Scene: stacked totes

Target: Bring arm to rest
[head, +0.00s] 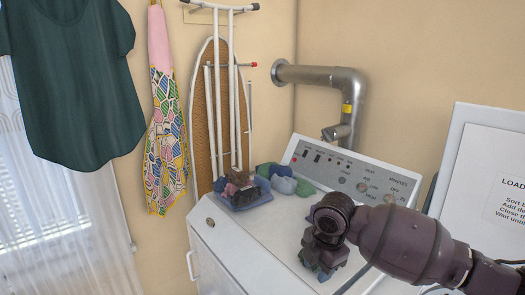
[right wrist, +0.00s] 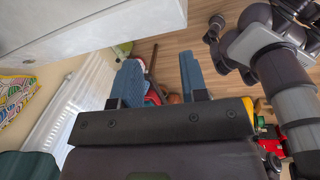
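My right arm comes in from the right in the head view, with its gripper (head: 322,268) pointing down in front of the control panel, over the white machine's top. In the right wrist view the two blue-grey fingers (right wrist: 160,82) of this gripper stand wide apart. My left gripper cannot be made out in either view.
A white machine (head: 240,262) has a sloped control panel (head: 345,172). Clothes hang at left.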

